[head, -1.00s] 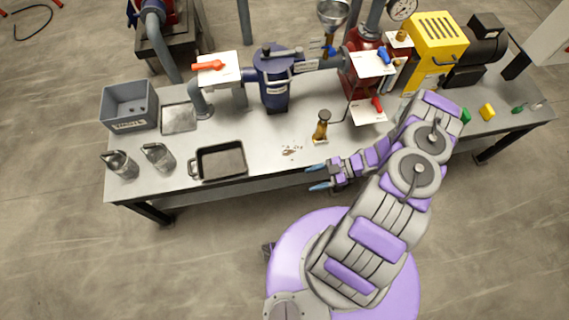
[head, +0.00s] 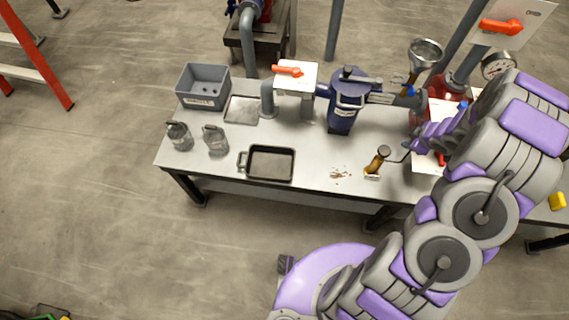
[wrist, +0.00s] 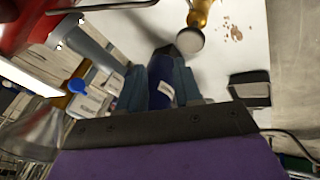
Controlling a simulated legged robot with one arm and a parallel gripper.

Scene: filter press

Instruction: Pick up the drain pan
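The drain pan, a black rectangular pan (head: 268,165) with a handle loop at its left end, lies flat and empty near the table's front edge in the head view. A dark pan, apparently the same one, shows at the right of the wrist view (wrist: 250,90). My gripper (wrist: 158,88) has its two blue-grey fingers apart with nothing visibly held; the blue filter housing shows behind the gap.
Left of the pan stand two clear jugs (head: 215,140), (head: 179,136), a grey bin (head: 203,88) and a flat metal tray (head: 241,109). The blue filter housing (head: 343,105) and a funnel (head: 425,54) stand behind. Brown crumbs (head: 340,174) lie right of the pan.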

